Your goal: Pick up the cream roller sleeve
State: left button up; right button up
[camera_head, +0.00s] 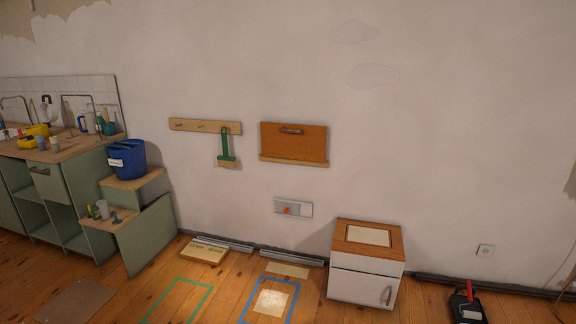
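I cannot make out the cream roller sleeve for certain. A small pale upright thing (103,209) stands among little bottles and tools on the low green step shelf (124,229) at the left; it is too small to tell what it is. Another small pale thing (54,143) stands on the wooden counter (75,148) at the far left. Neither of my grippers is in view.
A blue bucket (127,160) stands on the upper step. A white cabinet (362,287) with a wooden top is right of centre, and a black object with a red part (466,304) lies at lower right. Taped outlines (290,303) mark the mostly open wooden floor.

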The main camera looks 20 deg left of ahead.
aim_at(55, 143)
jog(key=i+j+u, duration=0.15)
jog(key=i+u, duration=0.15)
jog(key=u, duration=0.15)
jog(key=i+u, duration=0.25)
jog(key=u, duration=0.15)
jog(key=i+u, duration=0.3)
jog(key=u, duration=0.15)
jog(key=i+j+u, duration=0.15)
jog(key=i+u, duration=0.5)
jog(key=u, duration=0.15)
jog(key=i+u, duration=0.35)
jog(key=i+z, duration=0.15)
jog(key=i, duration=0.35)
jog(key=i+j+z, duration=0.1)
jog(key=i, duration=0.4)
jog(key=i+j+z, duration=0.15)
jog(key=i, duration=0.3)
jog(key=i+j+z, duration=0.15)
jog(key=z, duration=1.1)
jog(key=i+j+z, duration=0.1)
jog(key=j+z, duration=0.6)
jog(key=j, duration=0.2)
jog(key=j+z, duration=0.4)
jog(key=j, duration=0.6)
